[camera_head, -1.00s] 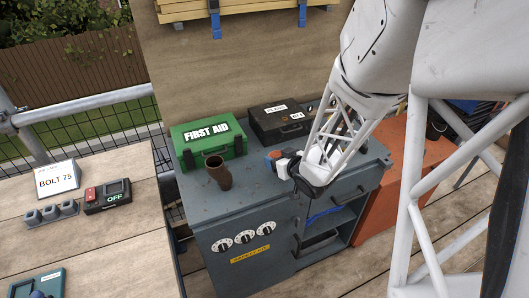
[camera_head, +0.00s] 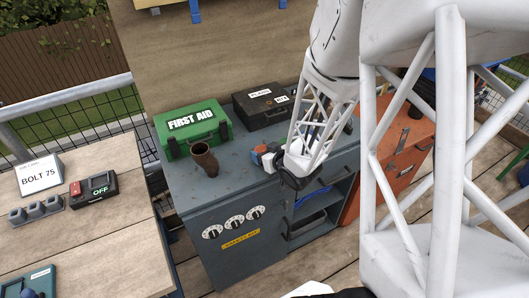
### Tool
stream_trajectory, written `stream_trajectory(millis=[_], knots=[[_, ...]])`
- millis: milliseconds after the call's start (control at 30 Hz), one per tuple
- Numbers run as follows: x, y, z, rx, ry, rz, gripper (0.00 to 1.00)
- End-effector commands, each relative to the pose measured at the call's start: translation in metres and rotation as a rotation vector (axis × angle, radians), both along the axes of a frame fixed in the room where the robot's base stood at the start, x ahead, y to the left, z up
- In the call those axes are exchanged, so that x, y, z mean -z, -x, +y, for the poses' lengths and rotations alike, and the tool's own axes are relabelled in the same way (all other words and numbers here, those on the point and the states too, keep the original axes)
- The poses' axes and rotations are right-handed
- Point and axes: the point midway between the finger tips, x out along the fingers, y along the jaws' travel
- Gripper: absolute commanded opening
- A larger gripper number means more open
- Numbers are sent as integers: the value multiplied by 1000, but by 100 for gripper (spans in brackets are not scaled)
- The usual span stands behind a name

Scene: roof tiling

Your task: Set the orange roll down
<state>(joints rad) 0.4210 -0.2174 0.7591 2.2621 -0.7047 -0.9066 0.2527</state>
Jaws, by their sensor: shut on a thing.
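A small orange thing with blue beside it, which looks like the orange roll (camera_head: 262,150), shows just left of my wrist, over the top of the grey cabinet (camera_head: 225,185). My gripper (camera_head: 270,158) is small and partly hidden at the end of my white arm. It appears shut on the orange roll. Its fingertips cannot be made out. I cannot tell whether the roll touches the cabinet top or is held a little above it.
A brown pot (camera_head: 204,158) stands on the cabinet, left of the roll. Behind are a green first aid box (camera_head: 190,127) and a black case (camera_head: 262,107). An orange cabinet (camera_head: 400,150) stands at right. The wooden bench (camera_head: 105,225) is at left.

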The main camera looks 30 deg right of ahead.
Motion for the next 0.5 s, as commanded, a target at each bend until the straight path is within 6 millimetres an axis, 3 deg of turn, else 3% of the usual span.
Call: stream_trajectory(millis=[433,467,500], knots=[[5,0,0,-1,1,0,40],[5,0,0,-1,1,0,69],[5,0,0,-1,1,0,75]])
